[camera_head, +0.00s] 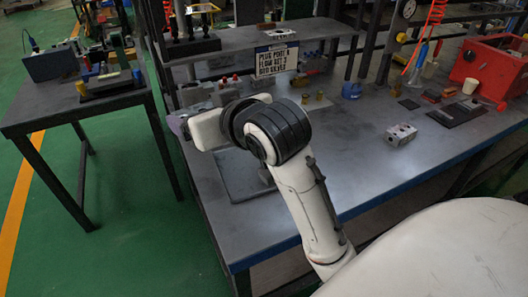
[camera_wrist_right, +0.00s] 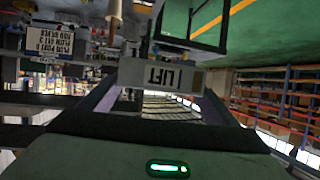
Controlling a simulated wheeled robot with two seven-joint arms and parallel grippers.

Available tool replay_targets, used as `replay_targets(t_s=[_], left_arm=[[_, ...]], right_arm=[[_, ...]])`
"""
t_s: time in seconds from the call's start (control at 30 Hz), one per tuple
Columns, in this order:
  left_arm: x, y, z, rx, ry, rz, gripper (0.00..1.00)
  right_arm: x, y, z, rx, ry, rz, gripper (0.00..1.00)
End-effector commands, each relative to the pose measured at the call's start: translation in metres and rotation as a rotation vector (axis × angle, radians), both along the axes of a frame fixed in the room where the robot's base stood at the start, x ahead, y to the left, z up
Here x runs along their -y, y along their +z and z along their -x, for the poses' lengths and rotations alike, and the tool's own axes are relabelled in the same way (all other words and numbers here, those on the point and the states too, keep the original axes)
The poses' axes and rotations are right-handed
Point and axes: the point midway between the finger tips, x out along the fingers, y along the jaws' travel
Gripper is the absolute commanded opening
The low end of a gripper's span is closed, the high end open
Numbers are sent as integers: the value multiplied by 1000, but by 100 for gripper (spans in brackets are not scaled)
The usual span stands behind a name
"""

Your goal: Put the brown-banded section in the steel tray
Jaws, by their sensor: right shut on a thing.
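My right gripper (camera_head: 178,125) is over the left side of the bench, its purple finger pointing left; its body hides the rest. In the wrist view my right gripper (camera_wrist_right: 160,80) is shut on a grey block marked LIFT, with a brown band at one end: the brown-banded section (camera_wrist_right: 140,74). The block spans between the purple fingers and its lettering is upside down there. I cannot make it out in the head view. A flat dark grey plate (camera_head: 238,184) lies below my arm, partly hidden; I cannot tell whether it is the steel tray. My left gripper is not in view.
A grey valve block (camera_head: 400,135) stands on the bench at right. A red box (camera_head: 490,68) and a dark tray (camera_head: 460,110) are farther right. A sign (camera_head: 277,60) hangs from the shelf. A side table (camera_head: 70,108) at left holds several items. The bench's front middle is clear.

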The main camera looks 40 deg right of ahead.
Motion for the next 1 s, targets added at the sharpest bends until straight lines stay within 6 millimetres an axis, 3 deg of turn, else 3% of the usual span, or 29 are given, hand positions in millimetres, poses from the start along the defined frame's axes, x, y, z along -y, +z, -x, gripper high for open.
replay_targets(t_s=[0.03,0.13,0.3,0.4,0.53,0.73,1.0], left_arm=[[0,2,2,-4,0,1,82],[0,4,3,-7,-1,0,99],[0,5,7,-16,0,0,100],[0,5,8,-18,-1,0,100],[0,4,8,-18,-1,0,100],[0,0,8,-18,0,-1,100],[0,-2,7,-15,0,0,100]], right_arm=[[15,-16,-13,-11,-37,-2,46],[47,-51,-35,-13,-106,-5,46],[97,-105,-51,-8,-193,6,46],[116,-126,-53,-4,-221,14,46],[127,-147,-54,-2,-235,18,46],[128,-185,-54,-1,-236,19,46],[127,-214,-54,0,-235,19,46]])
